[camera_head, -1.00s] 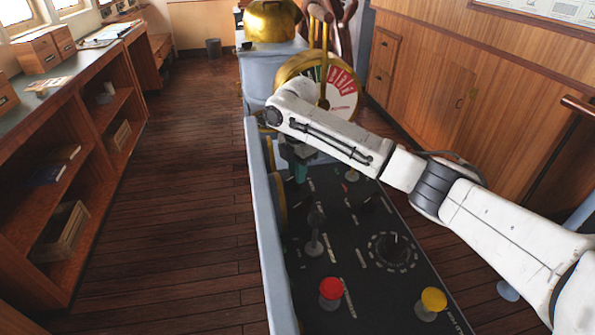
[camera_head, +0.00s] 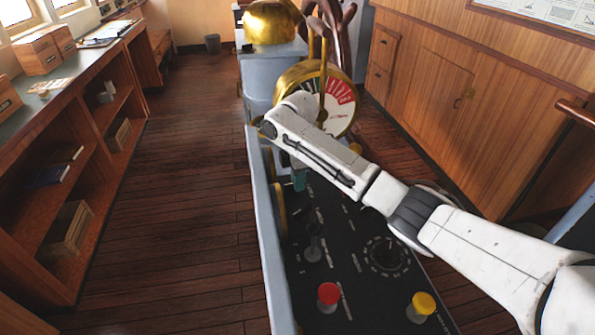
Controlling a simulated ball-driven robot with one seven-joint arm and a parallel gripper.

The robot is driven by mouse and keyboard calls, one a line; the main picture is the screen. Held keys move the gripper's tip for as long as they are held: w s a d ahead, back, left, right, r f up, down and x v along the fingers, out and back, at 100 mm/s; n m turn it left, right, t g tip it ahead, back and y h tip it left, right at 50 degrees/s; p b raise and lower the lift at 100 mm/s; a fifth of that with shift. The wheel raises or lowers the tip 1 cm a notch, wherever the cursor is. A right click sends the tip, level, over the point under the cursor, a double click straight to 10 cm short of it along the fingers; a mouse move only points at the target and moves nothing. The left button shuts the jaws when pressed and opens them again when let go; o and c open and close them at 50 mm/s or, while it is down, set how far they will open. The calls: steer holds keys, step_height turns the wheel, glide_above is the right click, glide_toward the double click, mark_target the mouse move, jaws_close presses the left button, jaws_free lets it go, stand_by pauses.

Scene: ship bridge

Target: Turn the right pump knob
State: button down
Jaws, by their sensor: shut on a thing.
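The dark control panel (camera_head: 335,285) runs away from me inside a pale blue-grey console. My gripper (camera_head: 299,180) points down at the far left part of the panel, under the end of my white arm. It is shut on a small control there; the arm and the gripper hide most of it, and I cannot tell whether it is the right pump knob. A black knob (camera_head: 386,252) with a white dial ring sits free at the middle right of the panel.
A red button (camera_head: 328,293) and a yellow button (camera_head: 423,303) stand at the near end. A brass engine telegraph (camera_head: 335,95) rises just beyond the panel. Wooden shelves (camera_head: 80,195) are at left, with open floor between. Wooden cabinets line the right.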

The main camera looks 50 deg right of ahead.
steer(key=m+p, duration=0.1)
steer(key=m, duration=0.1)
steer(key=m+p, duration=0.2)
steer(key=shift+s+a+r+p, duration=0.15)
steer(key=shift+a+p, duration=0.05)
steer(key=shift+p, duration=0.1)
steer(key=shift+m+p, duration=0.9)
steer(key=shift+m, duration=0.7)
steer(key=c, duration=1.1)
jaws_free()
steer(key=shift+c, duration=0.2)
step_height(320, 180, up, 10)
steer(key=p, duration=0.1)
steer(key=shift+r, duration=0.25)
